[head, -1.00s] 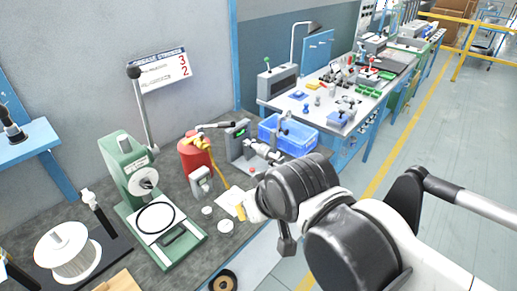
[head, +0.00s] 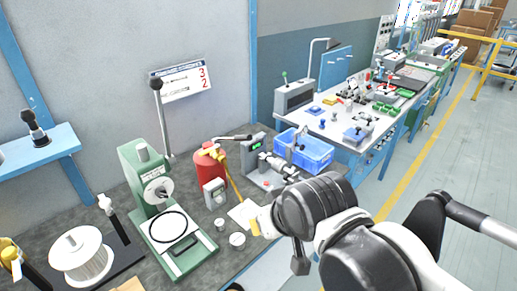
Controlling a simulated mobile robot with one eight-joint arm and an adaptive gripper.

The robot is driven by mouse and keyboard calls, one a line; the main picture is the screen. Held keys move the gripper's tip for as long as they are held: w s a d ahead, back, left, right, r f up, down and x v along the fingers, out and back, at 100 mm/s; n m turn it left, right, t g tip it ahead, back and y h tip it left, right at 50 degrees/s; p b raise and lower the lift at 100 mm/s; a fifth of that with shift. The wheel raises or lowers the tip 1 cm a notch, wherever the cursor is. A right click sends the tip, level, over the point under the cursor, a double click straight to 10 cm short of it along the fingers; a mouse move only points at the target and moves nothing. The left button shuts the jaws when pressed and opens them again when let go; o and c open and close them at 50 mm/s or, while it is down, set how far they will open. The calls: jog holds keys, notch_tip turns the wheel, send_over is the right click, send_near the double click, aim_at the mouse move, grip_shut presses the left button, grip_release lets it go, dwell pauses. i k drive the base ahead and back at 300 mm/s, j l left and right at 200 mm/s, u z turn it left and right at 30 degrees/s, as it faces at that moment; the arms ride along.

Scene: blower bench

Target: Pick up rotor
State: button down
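No part can be singled out as the rotor with certainty. A grey and silver cylindrical part (head: 279,167) lies at a grey fixture (head: 254,150) with a green display, at the bench's right end. Whether it is the rotor I cannot tell. My arm comes in from the lower right. Its dark wrist section is over the front edge of the bench, right of and nearer than the fixture. My gripper's fingers cannot be made out, and nothing is seen held.
A green press (head: 150,175) with a long lever stands on the dark bench (head: 110,183). A white spool (head: 82,257) is left of it. A red canister (head: 208,163) and a blue crate (head: 312,152) are further right. A white table (head: 335,125) with several parts stands behind.

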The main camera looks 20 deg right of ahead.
aim_at(280, 166)
jog(key=i+l, duration=0.2)
jog(key=l, duration=0.15)
jog(key=i+l, duration=0.45)
jog(key=l, duration=0.2)
jog(key=i+l, duration=0.2)
jog(key=l, duration=0.15)
jog(key=u, duration=0.05)
